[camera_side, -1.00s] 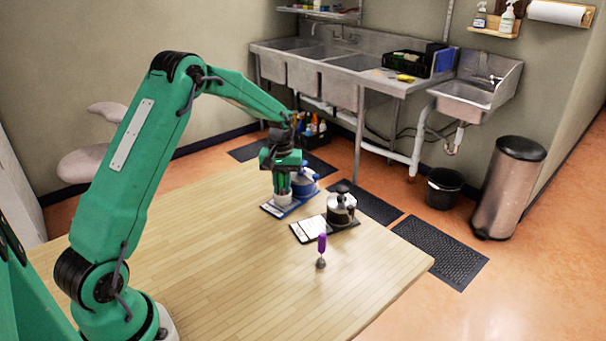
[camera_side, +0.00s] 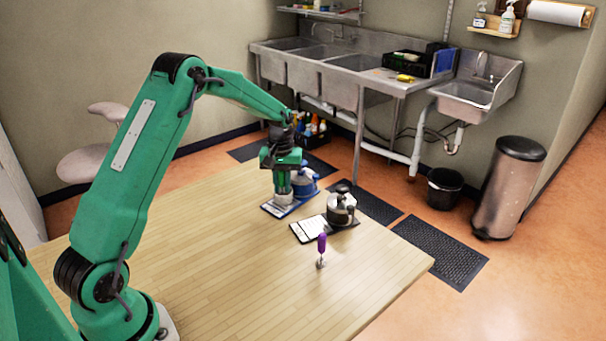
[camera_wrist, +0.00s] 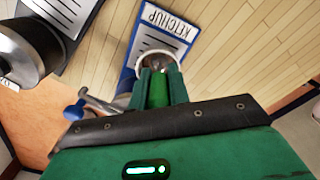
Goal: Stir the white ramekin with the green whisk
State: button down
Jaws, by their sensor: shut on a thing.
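My gripper (camera_side: 283,188) points straight down over the white ramekin (camera_side: 283,200) near the far edge of the table. In the wrist view my gripper (camera_wrist: 160,78) is shut on the green whisk (camera_wrist: 157,92), whose green handle shows between the fingers. The ramekin's pale rim (camera_wrist: 141,62) shows just beyond the fingertips. The whisk's lower end is hidden by the fingers and seems to be at the ramekin's mouth; I cannot tell how deep it reaches. The ramekin stands on a blue card (camera_wrist: 127,56) marked KETCHUP.
A silver kettle (camera_side: 341,207) with a dark handle stands to the right, by a white card (camera_side: 308,229). A purple-handled whisk (camera_side: 322,243) stands upright nearer the front. The table's left and front (camera_side: 220,260) are clear.

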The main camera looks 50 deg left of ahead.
jog(key=shift+s+d, duration=0.25)
jog(key=shift+d, duration=0.15)
jog(key=shift+w+d, duration=0.15)
jog(key=shift+w+a, duration=0.15)
jog(key=shift+a, duration=0.05)
jog(key=shift+r, duration=0.1)
jog(key=shift+r, duration=0.1)
jog(key=shift+r, duration=3.2)
jog(key=shift+d+r, duration=0.1)
